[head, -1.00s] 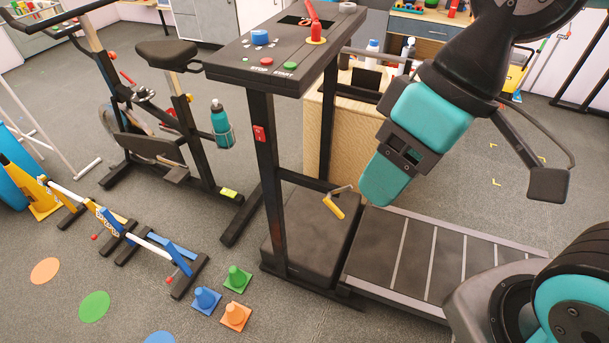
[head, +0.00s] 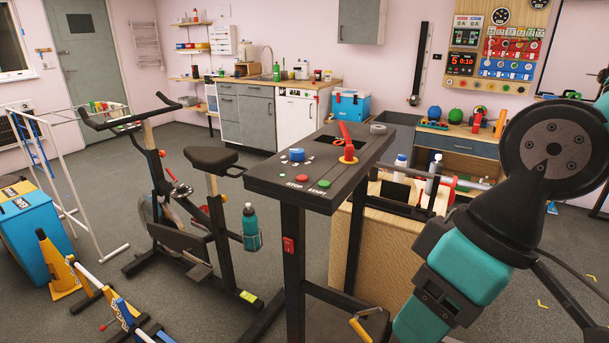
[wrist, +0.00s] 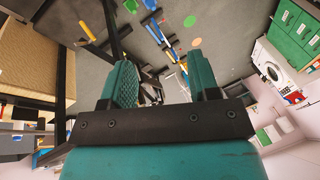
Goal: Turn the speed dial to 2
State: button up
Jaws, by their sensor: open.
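The treadmill console (head: 262,178) is a dark panel on a post, in the middle of the head view. On it a blue dial (head: 297,155) stands at the left, with small marks around it too small to read. A red STOP button (head: 302,178) and a green START button (head: 324,184) sit in front of it. My gripper (head: 418,322) hangs to the right of the console and lower than its top, apart from it. The wrist view shows its two teal fingers (wrist: 158,75) spread apart with nothing between them. The dial is not visible there.
A red lever on a yellow base (head: 348,153) and a grey ring (head: 378,128) also stand on the console. An exercise bike (head: 200,200) is to the left.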

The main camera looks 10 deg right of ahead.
aim_at(297, 154)
jog(key=u, duration=0.5)
jog(key=k, duration=0.65)
jog(key=u, duration=0.8)
jog(key=i, duration=0.65)
jog(key=z, duration=0.6)
jog(key=i, duration=0.6)
jog(key=z, duration=0.7)
